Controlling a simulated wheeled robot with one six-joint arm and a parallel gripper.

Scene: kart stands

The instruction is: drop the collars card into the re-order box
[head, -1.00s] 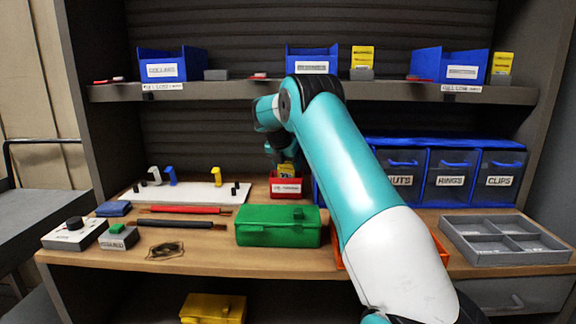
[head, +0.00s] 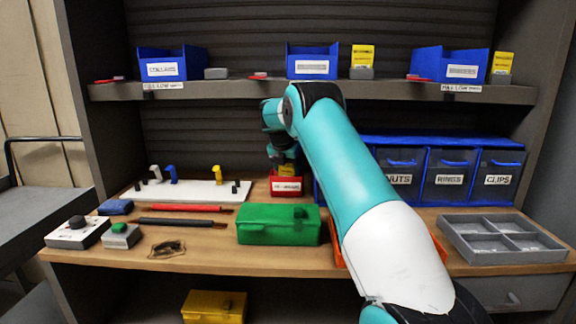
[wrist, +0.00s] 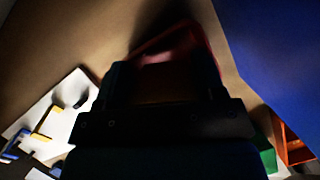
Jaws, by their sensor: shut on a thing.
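The red re-order box (head: 287,187) stands at the back of the wooden bench, with a white label on its front. A yellow card (head: 287,170) shows just above its rim, under my gripper (head: 285,160). My gripper is shut on the card, pointing down over the box. The card's lower part is hidden by the box front, and its print is too small to read.
A blue bin labelled COLLARS (head: 163,69) sits on the shelf (head: 225,91) above. A green case (head: 278,225) is in front of the box. Blue drawers (head: 445,172) stand to the right, and a white board with hooks (head: 190,191) to the left.

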